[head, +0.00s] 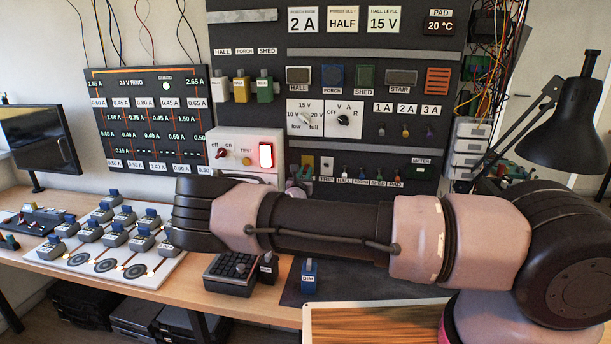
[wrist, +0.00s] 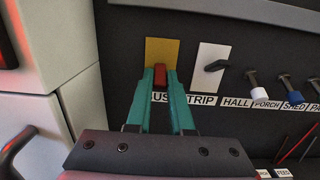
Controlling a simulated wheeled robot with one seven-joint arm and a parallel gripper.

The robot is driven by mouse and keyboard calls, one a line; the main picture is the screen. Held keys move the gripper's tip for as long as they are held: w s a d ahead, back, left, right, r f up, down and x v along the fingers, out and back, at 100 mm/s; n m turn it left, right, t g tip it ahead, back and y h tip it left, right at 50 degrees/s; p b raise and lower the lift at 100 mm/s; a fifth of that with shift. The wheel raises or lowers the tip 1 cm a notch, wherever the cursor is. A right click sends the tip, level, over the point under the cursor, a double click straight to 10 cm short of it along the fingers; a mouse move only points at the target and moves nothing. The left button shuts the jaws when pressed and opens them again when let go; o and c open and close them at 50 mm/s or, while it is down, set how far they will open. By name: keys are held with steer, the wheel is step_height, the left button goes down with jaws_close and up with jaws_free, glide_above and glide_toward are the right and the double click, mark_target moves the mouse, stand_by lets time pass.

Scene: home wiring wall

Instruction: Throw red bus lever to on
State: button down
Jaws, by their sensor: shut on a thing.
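The red bus lever (wrist: 160,74) sits on a yellow plate (wrist: 161,48) on the dark panel in the wrist view. The label under it is partly covered, with "US" showing. My gripper (wrist: 161,84) has teal fingers shut on the red lever, one finger at each side. The fingers hide the lower part of the lever, and I cannot tell its exact tilt. In the head view the yellow plate (head: 307,161) shows just above my arm, which hides the lever and my gripper's tips.
Right of the yellow plate is a white plate with a black trip lever (wrist: 216,65). Farther right are the hall (wrist: 257,87), porch and shed levers. A white box (head: 238,152) with a lit red switch stands close on the left. My arm crosses before the bench.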

mark_target(307, 165)
step_height(307, 165, up, 2)
steer(key=g, duration=0.3)
steer(key=shift+g+y, duration=0.4)
steer(key=shift+w+r+g+y, duration=0.15)
steer(key=shift+r+g, duration=0.15)
steer(key=shift+g, duration=0.6)
steer(key=shift+w+r+g+y, duration=0.15)
steer(key=shift+r+g, duration=0.1)
steer(key=shift+g, duration=0.65)
steer(key=shift+s+g, duration=0.1)
steer(key=shift+g, duration=0.3)
steer(key=c, duration=0.8)
jaws_free()
steer(key=shift+r, duration=0.1)
steer(key=v, duration=1)
steer(key=shift+s+r, duration=0.2)
steer(key=shift+s, duration=0.1)
